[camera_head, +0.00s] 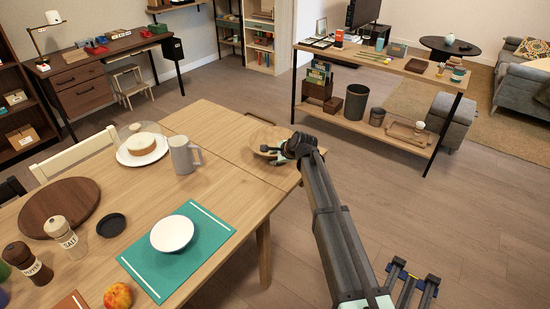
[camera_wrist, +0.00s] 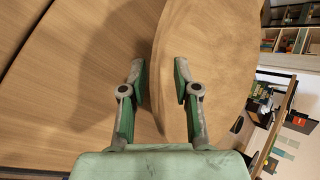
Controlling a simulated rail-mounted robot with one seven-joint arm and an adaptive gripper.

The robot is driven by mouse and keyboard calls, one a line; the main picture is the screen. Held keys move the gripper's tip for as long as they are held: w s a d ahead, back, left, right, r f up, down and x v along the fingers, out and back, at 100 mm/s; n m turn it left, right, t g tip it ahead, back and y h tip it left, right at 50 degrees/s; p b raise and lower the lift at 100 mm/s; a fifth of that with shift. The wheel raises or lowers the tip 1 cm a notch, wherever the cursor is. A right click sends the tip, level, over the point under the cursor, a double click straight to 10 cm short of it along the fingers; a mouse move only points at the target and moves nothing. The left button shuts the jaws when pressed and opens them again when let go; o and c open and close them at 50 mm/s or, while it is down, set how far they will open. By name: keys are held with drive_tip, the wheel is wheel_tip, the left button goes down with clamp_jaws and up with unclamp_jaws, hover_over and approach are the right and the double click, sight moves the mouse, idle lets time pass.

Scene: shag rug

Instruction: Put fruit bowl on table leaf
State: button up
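The fruit bowl (camera_head: 265,137) is a round, light wooden bowl at the right end of the table, over the table leaf (camera_head: 222,130). My gripper (camera_head: 280,156) is at its near right side and partly covers it. In the wrist view the bowl (camera_wrist: 215,65) fills the right half, and its rim runs between the two fingers of my gripper (camera_wrist: 161,80). The fingers are apart, with a visible gap around the rim. The leaf's wood (camera_wrist: 90,80) shows at left with a shadow on it. I cannot tell whether the bowl touches the leaf.
A grey pitcher (camera_head: 184,155) and a cake on a white plate (camera_head: 141,150) stand left of the leaf seam. A white bowl (camera_head: 172,233) sits on a green placemat (camera_head: 205,240). A shelf table (camera_head: 400,68) stands behind; open floor lies to the right.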

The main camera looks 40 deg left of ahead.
drive_tip(key=v, duration=1.2)
drive_tip(key=d+f+n+h, duration=0.1)
drive_tip(key=d+f+h, duration=0.2)
drive_tip(key=d+f, duration=1.7)
drive_tip(key=s+d+f+n+g+h, duration=0.15)
drive_tip(key=s+d+f, duration=0.25)
drive_tip(key=d+f, duration=0.55)
drive_tip(key=s+d+f+n+g+h, duration=0.15)
drive_tip(key=s+d+f, duration=0.25)
drive_tip(key=d+f, duration=0.55)
drive_tip(key=s+d+f+n+g+h, duration=0.1)
drive_tip(key=s+d+f, duration=0.2)
drive_tip(key=s+d, duration=0.55)
drive_tip(key=s+d+f+n+g+h, duration=0.15)
drive_tip(key=s+d+f, duration=0.25)
drive_tip(key=s+d, duration=0.45)
drive_tip(key=s+d+g, duration=0.1)
drive_tip(key=s+d, duration=0.3)
drive_tip(key=s, duration=0.4)
drive_tip(key=s+d+f+n+g, duration=0.1)
drive_tip(key=s+d+g, duration=0.1)
drive_tip(key=s+d, duration=0.3)
drive_tip(key=s+b, duration=0.1)
drive_tip(key=s, duration=0.3)
drive_tip(key=shift+s, duration=0.2)
